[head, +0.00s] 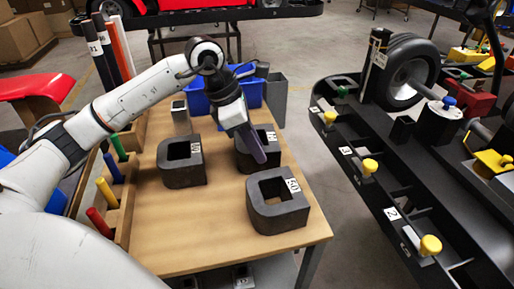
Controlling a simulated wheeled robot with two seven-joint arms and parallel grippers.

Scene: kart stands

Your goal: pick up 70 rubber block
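Three dark, hollow rubber blocks with white number labels sit on the wooden table. The back right block (243,160) has a label that looks like 70, but it is small and partly beside my gripper. The front block (277,218) is labelled 50. The left block (183,178) has a label too small to read surely. My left gripper (256,152) points down over the back right block and hides part of it. I cannot tell whether its fingers touch the block or how far apart they are. My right gripper is out of view.
The wooden table (220,245) has free room at its front left. A blue bin (248,93) and a grey container (275,98) stand behind the blocks. Coloured handles (107,193) line the left edge. A black kart stand (400,185) with yellow knobs is on the right, across a floor gap.

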